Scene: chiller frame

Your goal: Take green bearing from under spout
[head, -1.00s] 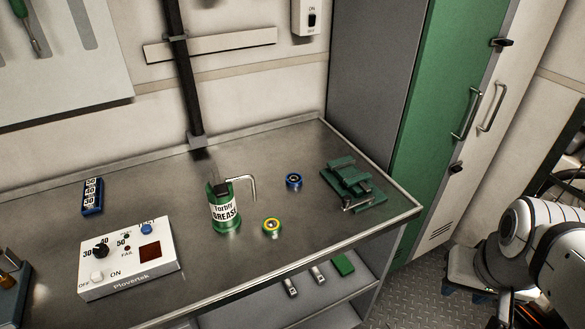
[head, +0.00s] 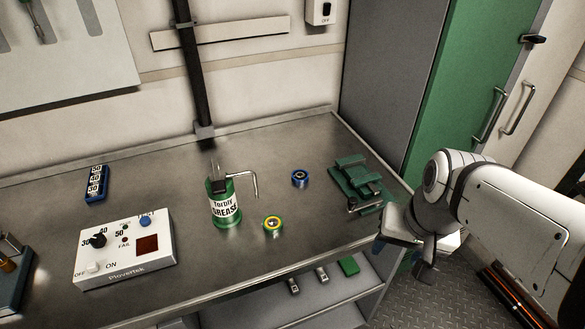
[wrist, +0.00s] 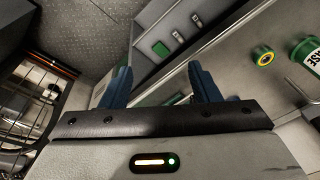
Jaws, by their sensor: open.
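The green bearing (head: 272,223) is a small ring with a yellow-green rim, lying flat on the steel bench. It also shows in the wrist view (wrist: 263,56), at the upper right. The green grease dispenser (head: 225,208) stands just left of it. Its bent metal spout (head: 248,177) reaches right, and its tip hangs close to the bearing; I cannot tell whether it is exactly above it. My gripper (wrist: 160,72) is open and empty, with blue fingers spread. It is off the bench's front right corner, well to the right of the bearing.
A blue bearing (head: 300,178) lies behind the green one. A green vise (head: 355,184) stands at the bench's right end. A control box (head: 124,250) and blue number block (head: 96,184) are at left. The lower shelf holds a green block (head: 348,266) and small metal parts.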

